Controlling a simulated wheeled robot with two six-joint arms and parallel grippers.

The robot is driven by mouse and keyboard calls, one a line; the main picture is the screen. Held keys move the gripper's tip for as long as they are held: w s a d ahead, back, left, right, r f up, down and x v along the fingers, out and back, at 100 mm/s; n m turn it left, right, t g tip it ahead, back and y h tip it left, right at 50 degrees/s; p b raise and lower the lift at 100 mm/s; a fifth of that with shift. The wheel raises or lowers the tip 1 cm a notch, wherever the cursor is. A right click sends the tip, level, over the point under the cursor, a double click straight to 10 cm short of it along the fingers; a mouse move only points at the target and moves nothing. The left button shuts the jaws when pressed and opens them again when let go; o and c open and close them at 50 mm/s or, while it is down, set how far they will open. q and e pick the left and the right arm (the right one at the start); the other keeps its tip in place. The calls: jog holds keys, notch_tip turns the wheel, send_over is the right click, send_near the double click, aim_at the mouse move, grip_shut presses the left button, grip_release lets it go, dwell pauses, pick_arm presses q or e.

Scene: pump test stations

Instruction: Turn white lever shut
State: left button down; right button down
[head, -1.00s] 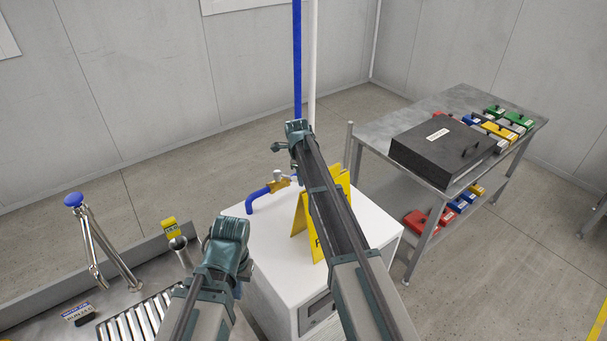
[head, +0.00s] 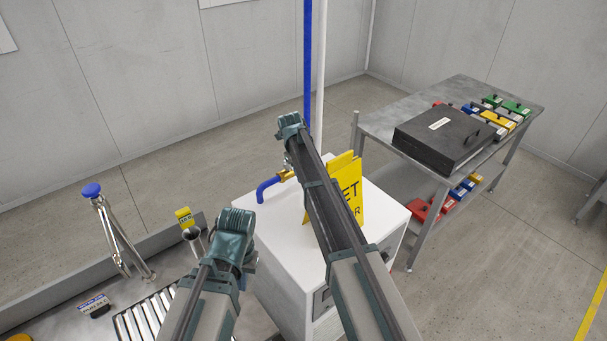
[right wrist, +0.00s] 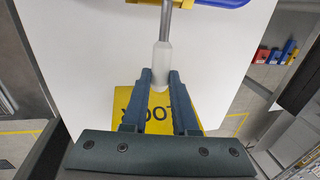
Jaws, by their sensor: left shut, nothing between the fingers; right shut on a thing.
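The white lever (right wrist: 161,57) is a pale sleeve on a metal rod in the right wrist view. My right gripper (right wrist: 161,80) is shut on its near end, with one finger on each side. In the head view, the valve with its blue pipe (head: 268,187) and brass body (head: 286,175) is on top of the white cabinet (head: 275,225). My right arm hides the lever and most of the right gripper there. My left gripper (head: 236,235) is shut and empty, in front of the cabinet's left side, apart from the valve.
A yellow wet-floor sign (head: 349,190) stands on the cabinet, close behind my right arm. A steel table (head: 385,125) with a black case (head: 445,140) is at right. A bench with a roller rack (head: 140,315) and blue-knobbed lever (head: 92,190) is at left.

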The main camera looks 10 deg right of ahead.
jog(key=shift+a, duration=0.1)
dwell(0.3)
jog(key=c, duration=0.7)
grip_release()
jog(key=shift+r, duration=0.1)
jog(key=r+p, duration=0.4)
jog(key=a+r+p, duration=0.1)
jog(key=r+p, duration=0.4)
jog(key=s+a+r+p, duration=0.1)
jog(key=r+p, duration=0.3)
jog(key=shift+s+a+r+p, duration=0.1)
jog(key=shift+a+r+p, duration=0.1)
jog(key=shift+p, duration=0.1)
